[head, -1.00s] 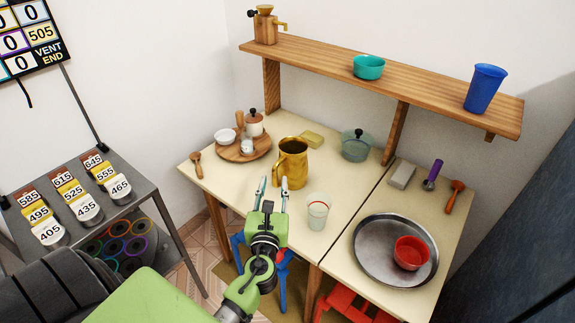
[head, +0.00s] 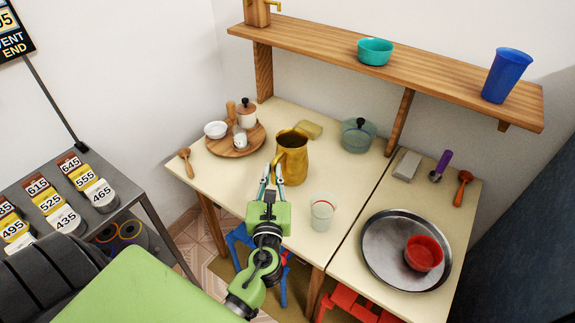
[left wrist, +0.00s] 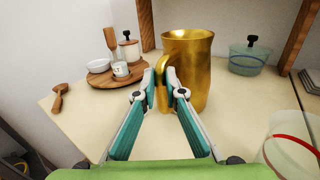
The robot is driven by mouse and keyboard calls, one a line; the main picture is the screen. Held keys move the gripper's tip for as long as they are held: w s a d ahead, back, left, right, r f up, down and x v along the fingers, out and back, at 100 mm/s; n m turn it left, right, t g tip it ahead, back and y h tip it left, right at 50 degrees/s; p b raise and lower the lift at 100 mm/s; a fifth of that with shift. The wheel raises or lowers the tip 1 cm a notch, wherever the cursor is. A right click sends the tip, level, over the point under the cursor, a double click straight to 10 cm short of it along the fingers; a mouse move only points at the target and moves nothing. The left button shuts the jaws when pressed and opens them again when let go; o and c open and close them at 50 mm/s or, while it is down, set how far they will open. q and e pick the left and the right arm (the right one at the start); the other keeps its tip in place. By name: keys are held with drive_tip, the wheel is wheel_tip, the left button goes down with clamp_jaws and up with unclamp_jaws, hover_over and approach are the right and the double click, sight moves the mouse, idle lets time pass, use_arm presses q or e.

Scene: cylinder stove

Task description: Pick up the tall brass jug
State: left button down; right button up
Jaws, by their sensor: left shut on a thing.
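The tall brass jug (head: 294,158) stands upright on the cream table, and it also shows in the left wrist view (left wrist: 195,65). Its handle faces my left gripper (head: 273,173). In the left wrist view, the two fingertips of that gripper (left wrist: 162,80) are on either side of the handle, closed on it. The jug's base appears to rest on the table. My right gripper is in neither view.
A round wooden board (head: 236,149) with small pots is left of the jug. A lidded glass pot (head: 358,136) stands behind right. A shelf (head: 400,75) overhangs the table's back.

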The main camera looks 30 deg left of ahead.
sight(272, 162)
use_arm(q)
drive_tip(key=shift+r, duration=0.3)
drive_tip(key=shift+r+p, duration=0.2)
drive_tip(key=shift+p, duration=0.15)
drive_tip(key=shift+a+r+p, duration=0.1)
drive_tip(key=shift+r+p, duration=0.2)
drive_tip(key=shift+p, duration=0.05)
drive_tip(key=r+p, duration=0.3)
drive_tip(key=shift+s+d+r, duration=0.1)
drive_tip(key=shift+s+d, duration=0.05)
drive_tip(key=shift+d, duration=0.1)
drive_tip(key=s+d+r+p, duration=0.6)
drive_tip(key=s+d+r, duration=0.2)
drive_tip(key=s, duration=0.2)
drive_tip(key=shift+s+d+r, duration=0.25)
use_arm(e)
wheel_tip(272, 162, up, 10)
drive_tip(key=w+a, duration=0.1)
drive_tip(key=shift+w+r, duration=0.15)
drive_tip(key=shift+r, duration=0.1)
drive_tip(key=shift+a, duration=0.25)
use_arm(q)
drive_tip(key=shift+w, duration=0.1)
